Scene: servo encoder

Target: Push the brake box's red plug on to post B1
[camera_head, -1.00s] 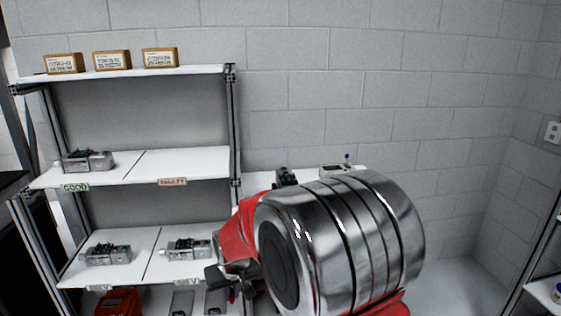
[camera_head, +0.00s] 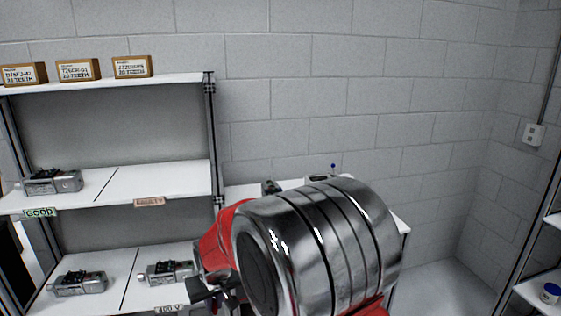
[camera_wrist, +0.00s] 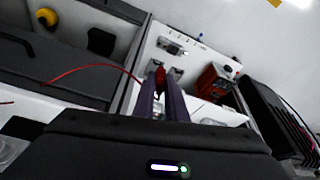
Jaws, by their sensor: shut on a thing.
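In the wrist view my gripper (camera_wrist: 164,92) is shut on a small red plug (camera_wrist: 159,72), which shows between its dark fingertips. A thin red lead (camera_wrist: 95,66) curves away from the plug to the left. Beyond the fingertips is a pale panel (camera_wrist: 150,52) with a small dark-and-silver part and a row of small marks on it. I cannot read post B1 or tell which post it is. In the head view my gripper (camera_head: 212,292) is partly hidden by my own arm, and the plug is not visible there.
A shelf rack (camera_head: 212,140) with grey metal units stands at the left. A white table (camera_head: 398,222) is behind my arm, with a device bearing a blue knob (camera_head: 333,167). The wrist view shows a red box (camera_wrist: 215,82) and a black finned block (camera_wrist: 275,105) at the right.

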